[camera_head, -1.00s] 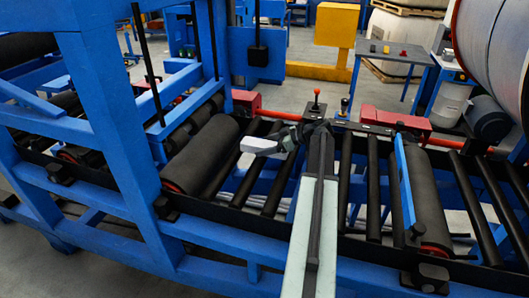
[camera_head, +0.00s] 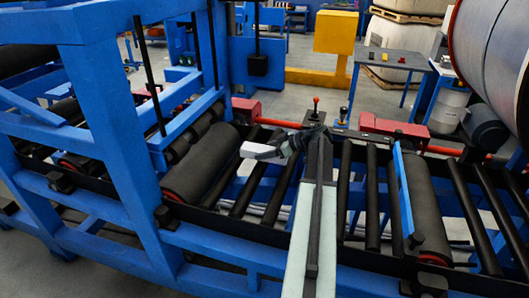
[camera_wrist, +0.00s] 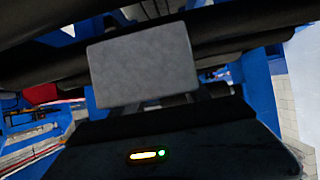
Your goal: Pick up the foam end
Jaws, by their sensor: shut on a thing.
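The foam end (camera_head: 260,151) is a small pale grey block at the tip of my arm in the head view. In the wrist view it is a plain grey rectangle (camera_wrist: 143,72) close in front of the camera. My gripper (camera_head: 277,149) is shut on it and holds it over the dark rollers. The gripper fingers are mostly hidden in the wrist view, behind the block and the dark gripper body. From these views I cannot tell how high the block is above the rollers.
A blue machine frame (camera_head: 105,92) rises at the left, beside a thick black roller (camera_head: 200,165). Thin black rollers (camera_head: 374,195) run along the line at the right.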

